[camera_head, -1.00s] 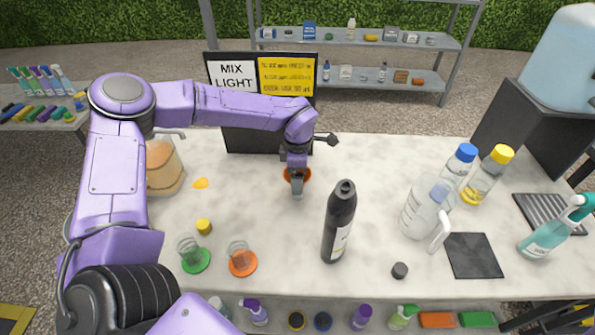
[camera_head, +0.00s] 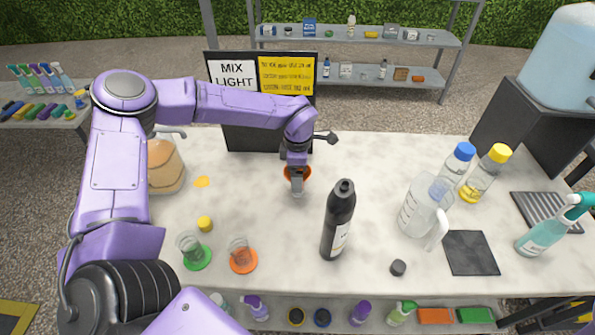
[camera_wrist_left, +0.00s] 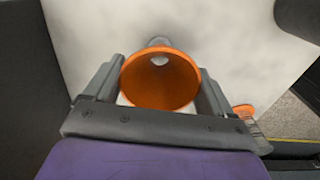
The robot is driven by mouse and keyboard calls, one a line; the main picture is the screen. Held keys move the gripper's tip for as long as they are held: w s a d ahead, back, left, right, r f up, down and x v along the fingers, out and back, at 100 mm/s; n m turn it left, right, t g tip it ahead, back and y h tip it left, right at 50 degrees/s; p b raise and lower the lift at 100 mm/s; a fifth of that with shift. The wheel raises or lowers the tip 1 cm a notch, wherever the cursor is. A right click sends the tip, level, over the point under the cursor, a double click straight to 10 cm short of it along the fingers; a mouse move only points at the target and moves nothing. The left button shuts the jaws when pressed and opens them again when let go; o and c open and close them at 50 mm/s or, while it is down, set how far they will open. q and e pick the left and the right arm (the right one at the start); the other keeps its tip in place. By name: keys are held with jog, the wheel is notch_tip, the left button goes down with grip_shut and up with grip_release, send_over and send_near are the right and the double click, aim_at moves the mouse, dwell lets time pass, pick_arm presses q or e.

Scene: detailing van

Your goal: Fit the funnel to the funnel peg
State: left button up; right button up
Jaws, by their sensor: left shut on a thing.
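The orange funnel (camera_head: 307,173) is in my left gripper (camera_head: 297,187), above the worktop in front of the black sign board. In the left wrist view the funnel (camera_wrist_left: 160,98) sits between the two fingers of my left gripper (camera_wrist_left: 161,76), its wide mouth facing the camera. A grey rounded piece (camera_wrist_left: 158,42) shows just beyond the funnel's rim; I cannot tell whether it is the peg or part of the funnel. I cannot make out the funnel peg in the head view. My right gripper is not in view.
The black sign board (camera_head: 265,138) stands behind my left gripper. A dark bottle (camera_head: 338,225) stands close by at front right. A clear jug (camera_head: 420,205) and capped bottles are farther right. Two beakers on green (camera_head: 197,260) and orange (camera_head: 243,263) bases stand at front left.

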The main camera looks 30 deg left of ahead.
pick_arm(q)
jog(key=shift+f+b, duration=0.8)
jog(key=shift+f, duration=0.6)
dwell(1.0)
jog(key=o, duration=0.8)
jog(key=shift+o, duration=0.2)
notch_tip(320, 180, up, 11)
jog(key=shift+f+b, duration=0.2)
jog(key=shift+b, duration=0.2)
